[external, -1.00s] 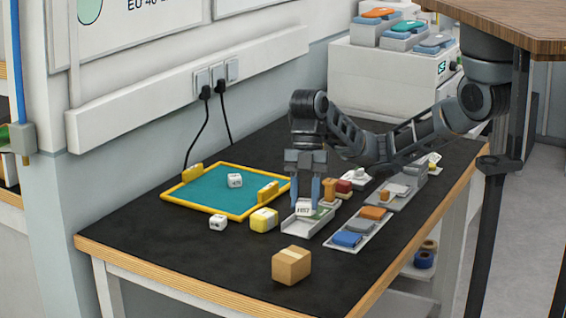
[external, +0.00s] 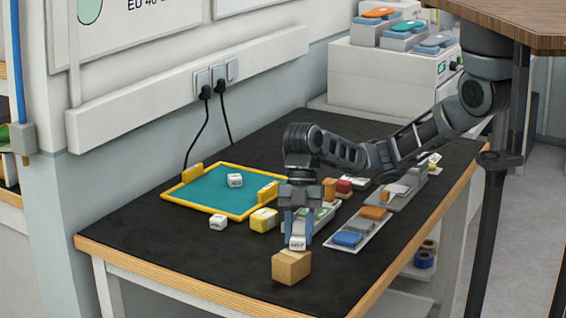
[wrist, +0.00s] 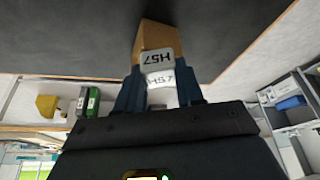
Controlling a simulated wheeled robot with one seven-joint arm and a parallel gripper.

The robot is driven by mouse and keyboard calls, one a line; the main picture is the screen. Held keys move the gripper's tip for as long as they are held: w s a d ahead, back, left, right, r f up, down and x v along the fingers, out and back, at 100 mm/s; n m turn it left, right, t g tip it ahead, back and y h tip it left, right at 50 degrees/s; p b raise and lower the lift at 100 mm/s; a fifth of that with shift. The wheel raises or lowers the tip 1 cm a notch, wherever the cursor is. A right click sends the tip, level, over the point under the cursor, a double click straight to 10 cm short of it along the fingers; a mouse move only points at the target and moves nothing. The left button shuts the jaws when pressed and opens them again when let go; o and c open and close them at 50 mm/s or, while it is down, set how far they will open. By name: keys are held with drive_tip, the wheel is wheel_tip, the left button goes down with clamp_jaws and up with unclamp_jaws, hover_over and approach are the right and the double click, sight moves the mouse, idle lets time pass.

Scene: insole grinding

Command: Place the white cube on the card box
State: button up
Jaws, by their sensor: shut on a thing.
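The white cube (external: 297,243), marked H57, is between the fingers of my gripper (external: 299,230), which is shut on it. The brown card box (external: 290,268) sits on the black table near its front edge. The cube is at the back of the box's top in the external view; I cannot tell whether they touch. In the wrist view, the cube (wrist: 156,62) projects past the fingertips of my gripper (wrist: 160,88) and covers part of the card box (wrist: 157,36).
A teal mat with a yellow frame (external: 188,207) lies at left, with another white cube (external: 235,180) on it. A third white cube (external: 218,222) and a yellow-and-white block (external: 263,220) stand near it. Trays with blue and orange pieces (external: 347,238) are to the right.

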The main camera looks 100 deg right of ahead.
drive_tip(key=shift+f, duration=0.2)
drive_tip(key=o, duration=1.1)
drive_tip(key=shift+r, duration=0.1)
drive_tip(key=v, duration=1.2)
drive_tip(key=shift+r+b, duration=0.15)
drive_tip(key=shift+b, duration=0.15)
